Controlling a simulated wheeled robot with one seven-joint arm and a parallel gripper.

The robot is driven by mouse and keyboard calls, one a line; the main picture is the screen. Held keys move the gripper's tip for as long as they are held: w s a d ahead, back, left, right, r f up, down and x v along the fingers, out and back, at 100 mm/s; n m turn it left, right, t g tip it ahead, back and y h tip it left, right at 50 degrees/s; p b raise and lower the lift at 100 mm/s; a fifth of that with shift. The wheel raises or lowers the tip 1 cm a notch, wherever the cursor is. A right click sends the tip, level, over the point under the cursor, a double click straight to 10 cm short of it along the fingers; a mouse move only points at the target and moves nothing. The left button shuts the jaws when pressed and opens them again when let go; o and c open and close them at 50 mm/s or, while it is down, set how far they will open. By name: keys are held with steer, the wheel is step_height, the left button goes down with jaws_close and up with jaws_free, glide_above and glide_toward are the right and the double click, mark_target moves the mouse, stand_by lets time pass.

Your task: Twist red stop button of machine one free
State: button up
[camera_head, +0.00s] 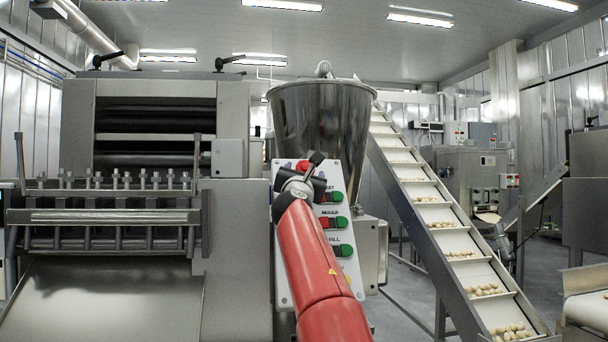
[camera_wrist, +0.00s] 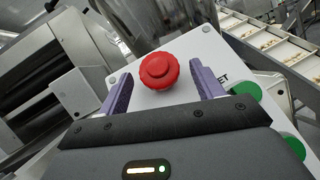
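The red stop button (camera_wrist: 159,70) is a round, scalloped red knob at the top of a white control panel (camera_wrist: 205,48) in the wrist view. My gripper (camera_wrist: 160,78) is open, with one purple finger on each side of the button and a visible gap to it on both sides. Whether the fingertips reach the button's depth is hard to tell. In the head view my gripper (camera_head: 304,174) is at the top of the white panel (camera_head: 284,290), and my red arm and gripper mostly hide the button there.
Lower on the panel are red and green push buttons, such as the green one (camera_head: 341,222) by the MOULD label. A steel hopper (camera_head: 322,115) stands behind the panel. A conveyor (camera_head: 455,242) slopes down at the right, and a roller machine (camera_head: 110,215) fills the left.

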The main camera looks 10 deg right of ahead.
steer(key=b+v, duration=0.6)
steer(key=v, duration=0.2)
steer(key=shift+b, duration=0.3)
steer(key=shift+w+r, duration=0.1)
steer(key=w+d+r+n+y+p, duration=0.1)
steer(key=w+n+y+p, duration=0.1)
steer(key=w+d+r+n+y+p, duration=0.1)
steer(key=w+n+y+p, duration=0.1)
steer(key=n+y+p, duration=0.1)
steer(key=w+d+r+n+t+y+p, duration=0.1)
steer(key=w+n+y+p, duration=0.1)
steer(key=shift+w+r+n, duration=0.1)
steer(key=shift+r+n, duration=0.3)
steer(key=shift+w+a+p, duration=0.1)
steer(key=shift+w+p, duration=0.5)
steer(key=shift+p, duration=0.05)
